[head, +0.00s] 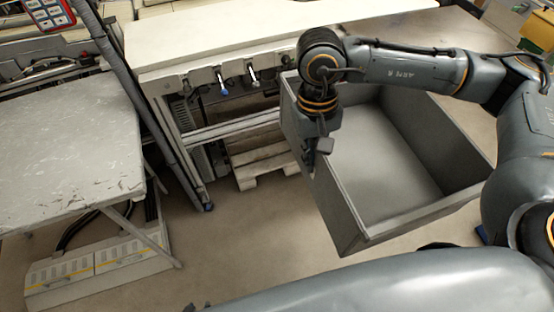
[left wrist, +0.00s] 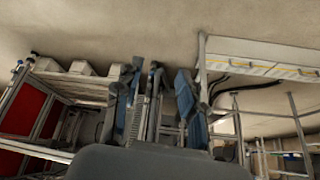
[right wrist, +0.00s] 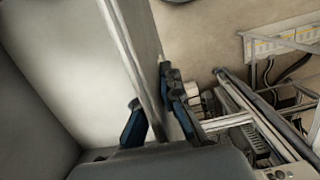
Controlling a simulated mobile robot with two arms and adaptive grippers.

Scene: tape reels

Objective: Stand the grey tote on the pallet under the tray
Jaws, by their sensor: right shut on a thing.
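The grey tote (head: 390,150) is large, open-topped and empty, at the right of the head view. My right gripper (head: 318,150) is shut on its left wall; the right wrist view shows the fingers (right wrist: 155,118) on both sides of the wall (right wrist: 140,50). The tote looks raised off the floor and slightly tilted. The pale wooden pallet (head: 260,165) lies on the floor, left of the tote, under the long white tray-like top (head: 220,45); the tote hides its right part. My left gripper (left wrist: 158,100) is open and empty in the left wrist view; the head view does not show it.
A worn grey table (head: 65,145) stands at the left, with a low drawer unit (head: 95,265) beneath. A frame post and rail (head: 235,125) stand in front of the pallet. Hooks or taps (head: 222,80) hang from the white top's front edge. The middle floor (head: 250,240) is clear.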

